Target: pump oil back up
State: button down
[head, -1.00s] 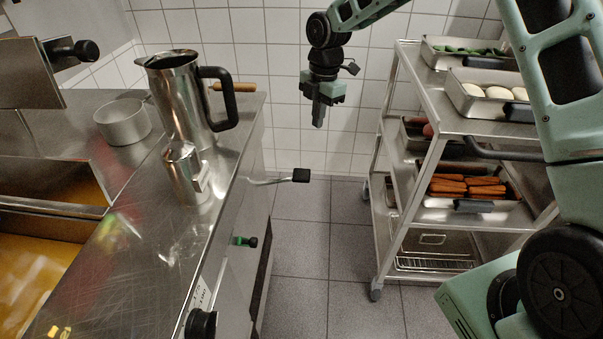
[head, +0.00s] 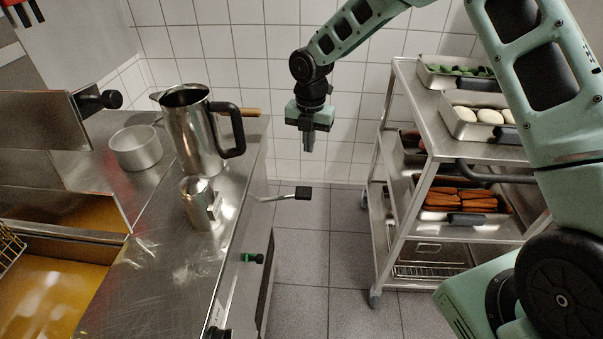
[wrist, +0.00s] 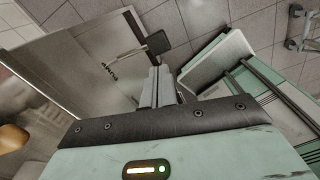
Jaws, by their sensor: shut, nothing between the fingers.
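A fryer with amber oil (head: 75,290) stands at the left of the head view. On its right side a bent metal lever with a black grip (head: 303,193) sticks out over the floor. A green-handled valve (head: 253,258) sits lower on the same side. My gripper (head: 308,148) is shut and empty, pointing down above the black lever grip and apart from it. In the wrist view the shut fingers (wrist: 160,72) show beside the black lever grip (wrist: 158,42); whether they touch cannot be told there.
A steel jug (head: 190,135), a smaller steel cup (head: 200,205) and a round pan (head: 136,148) stand on the counter. A wheeled trolley (head: 400,205) with food trays stands at the right. Tiled floor (head: 300,260) is free between them.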

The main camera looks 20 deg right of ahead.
aim_at(304, 192)
jog(key=n, duration=0.1)
jog(key=s+a+n+p, duration=0.1)
jog(key=shift+a+n, duration=0.2)
jog(key=shift+n, duration=0.2)
jog(key=shift+f, duration=0.15)
notch_tip(304, 192, down, 14)
jog(key=p, duration=0.2)
jog(key=shift+p, duration=0.35)
